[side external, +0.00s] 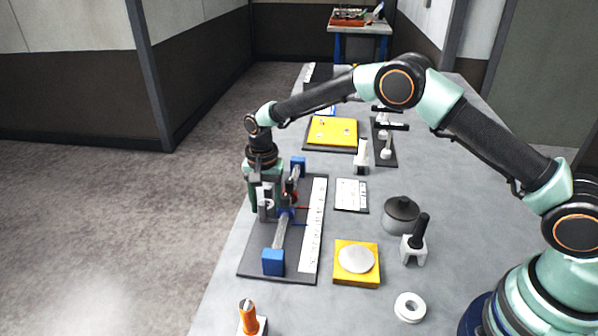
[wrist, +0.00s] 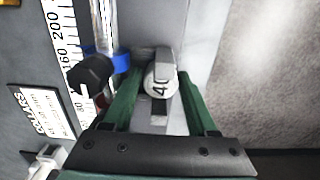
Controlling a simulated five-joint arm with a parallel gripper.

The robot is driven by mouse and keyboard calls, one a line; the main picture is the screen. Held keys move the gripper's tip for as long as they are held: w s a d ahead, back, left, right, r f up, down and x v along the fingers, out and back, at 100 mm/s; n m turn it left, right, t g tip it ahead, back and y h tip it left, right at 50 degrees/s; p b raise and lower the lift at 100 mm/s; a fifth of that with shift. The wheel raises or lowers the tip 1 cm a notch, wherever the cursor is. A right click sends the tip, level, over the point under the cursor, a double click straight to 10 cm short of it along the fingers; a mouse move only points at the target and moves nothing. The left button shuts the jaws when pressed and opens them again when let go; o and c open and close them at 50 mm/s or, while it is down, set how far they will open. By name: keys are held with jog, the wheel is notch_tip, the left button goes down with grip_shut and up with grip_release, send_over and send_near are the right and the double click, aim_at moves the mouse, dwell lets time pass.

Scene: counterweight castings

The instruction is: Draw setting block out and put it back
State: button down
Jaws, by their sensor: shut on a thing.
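The setting block (wrist: 161,68) appears to be the pale grey piece with a round white face marked 40. In the wrist view it sits between the green fingers of my gripper (wrist: 160,100), which is shut on it. In the side external view my gripper (side external: 268,206) points down at the left side of a rail (side external: 279,236), over a dark base plate (side external: 252,268); the block is largely hidden there. A blue collar (wrist: 121,62) and a black knob (wrist: 94,74) are on or beside the rail, close to the left finger. I cannot tell whether the block touches the plate.
A white scale strip (side external: 315,225) runs along the plate. Blue end blocks (side external: 273,262) hold the rail. To the right are a card (side external: 351,195), a lidded grey pot (side external: 401,214), a yellow block (side external: 342,277) and a white ring (side external: 410,307). The bench's left edge is close.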

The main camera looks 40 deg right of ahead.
jog(key=shift+r, duration=4.65)
jog(key=s+d, duration=1.3)
jog(key=s, duration=0.1)
dwell(0.6)
jog(key=shift+s+f, duration=0.1)
jog(key=shift+f, duration=0.05)
